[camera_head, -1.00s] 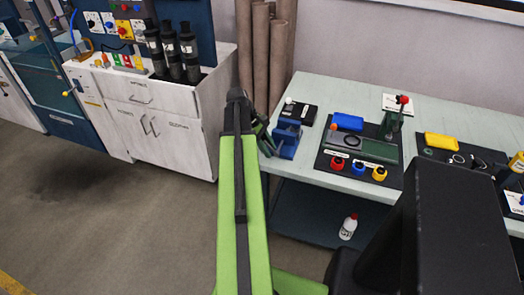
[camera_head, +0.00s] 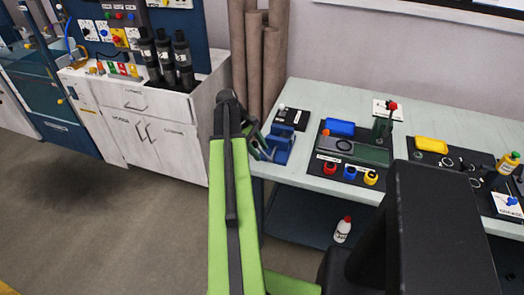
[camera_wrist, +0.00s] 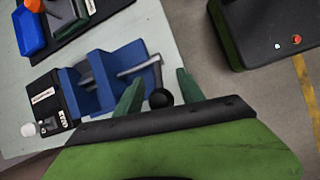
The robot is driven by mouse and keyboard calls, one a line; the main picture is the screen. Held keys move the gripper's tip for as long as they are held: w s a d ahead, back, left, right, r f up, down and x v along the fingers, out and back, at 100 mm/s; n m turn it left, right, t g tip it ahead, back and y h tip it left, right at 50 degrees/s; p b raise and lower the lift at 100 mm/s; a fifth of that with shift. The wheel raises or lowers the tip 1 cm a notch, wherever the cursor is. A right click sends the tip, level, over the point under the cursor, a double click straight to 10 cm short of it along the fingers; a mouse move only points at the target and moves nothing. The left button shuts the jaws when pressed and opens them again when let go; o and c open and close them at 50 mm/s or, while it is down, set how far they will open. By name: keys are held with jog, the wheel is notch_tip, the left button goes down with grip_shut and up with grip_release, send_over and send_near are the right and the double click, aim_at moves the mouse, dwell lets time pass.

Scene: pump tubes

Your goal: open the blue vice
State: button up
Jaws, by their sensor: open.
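The blue vice (camera_head: 278,142) stands at the left end of the pale green table. In the wrist view, its blue body (camera_wrist: 128,62) has a grey metal handle (camera_wrist: 140,67) on the right side, with a dark ball (camera_wrist: 160,98) at the handle's lower end. My gripper (camera_wrist: 158,77) is open. Its two green fingers stand on either side of the ball and the lower handle, apart from them as far as I can see. In the head view, my gripper (camera_head: 257,146) is just left of the vice and partly hidden by my arm.
A black box (camera_head: 292,118) sits behind the vice. A dark mat with a blue tray (camera_head: 340,128) and several coloured caps lies to the right. A white cabinet (camera_head: 160,150) and brown tubes (camera_head: 253,60) stand left of the table. A white bottle (camera_head: 342,229) is on the lower shelf.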

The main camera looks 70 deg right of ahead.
jog(key=p+v, duration=1.1)
jog(key=v, duration=0.3)
jog(key=shift+r, duration=0.3)
jog(key=shift+w+a, duration=0.1)
jog(key=w+a+n+t+h, duration=0.2)
jog(key=w+a+n, duration=0.4)
jog(key=w+a, duration=1.95)
jog(key=w+a+f+m+t+y, duration=0.1)
jog(key=w+a+m, duration=0.1)
jog(key=a, duration=1.4)
jog(key=w+a+f+m+t+y, duration=0.1)
jog(key=w+a+m+t, duration=0.1)
jog(key=a, duration=1.4)
jog(key=shift+a+f+t+y, duration=0.25)
jog(key=shift+f+t+y, duration=0.05)
jog(key=shift+f, duration=0.1)
